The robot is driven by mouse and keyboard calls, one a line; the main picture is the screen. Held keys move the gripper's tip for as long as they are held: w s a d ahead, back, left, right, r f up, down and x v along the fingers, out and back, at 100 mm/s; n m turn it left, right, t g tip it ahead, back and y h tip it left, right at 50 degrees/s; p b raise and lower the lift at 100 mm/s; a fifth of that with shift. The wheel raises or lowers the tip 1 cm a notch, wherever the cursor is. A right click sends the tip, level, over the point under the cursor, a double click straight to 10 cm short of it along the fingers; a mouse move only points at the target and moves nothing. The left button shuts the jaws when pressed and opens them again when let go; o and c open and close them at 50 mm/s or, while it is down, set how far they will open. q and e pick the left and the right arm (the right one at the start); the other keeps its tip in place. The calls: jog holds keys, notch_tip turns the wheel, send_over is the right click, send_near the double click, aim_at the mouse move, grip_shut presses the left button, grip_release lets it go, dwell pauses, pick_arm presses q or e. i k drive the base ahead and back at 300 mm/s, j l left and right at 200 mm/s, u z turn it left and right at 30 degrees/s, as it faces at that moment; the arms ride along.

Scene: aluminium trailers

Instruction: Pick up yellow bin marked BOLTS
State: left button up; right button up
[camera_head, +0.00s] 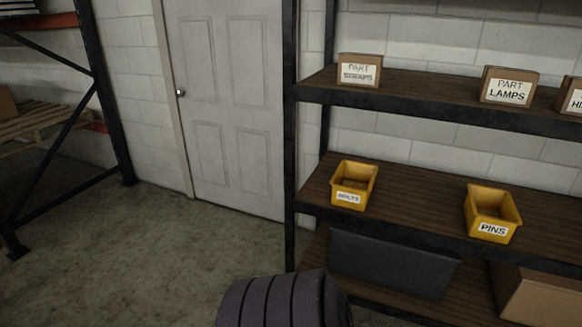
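The yellow bin marked BOLTS (351,183) stands upright on the middle shelf (410,205) of the shelf unit, near its left end. Its white label faces me and its open top shows; I see nothing inside it. A second yellow bin, marked PINS (492,212), stands on the same shelf further right, apart from it. Neither of my grippers is in view.
Small cardboard boxes, one marked PART LAMPS (508,86), stand on the upper shelf. A dark grey bin (390,264) and a cardboard box (538,298) are on the bottom shelf. Black uprights (290,140) bound the shelf unit. A white door (225,110) stands behind clear floor (150,250).

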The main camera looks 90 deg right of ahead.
aim_at(352, 183)
jog(key=j+z, duration=0.1)
jog(key=z, duration=3.15)
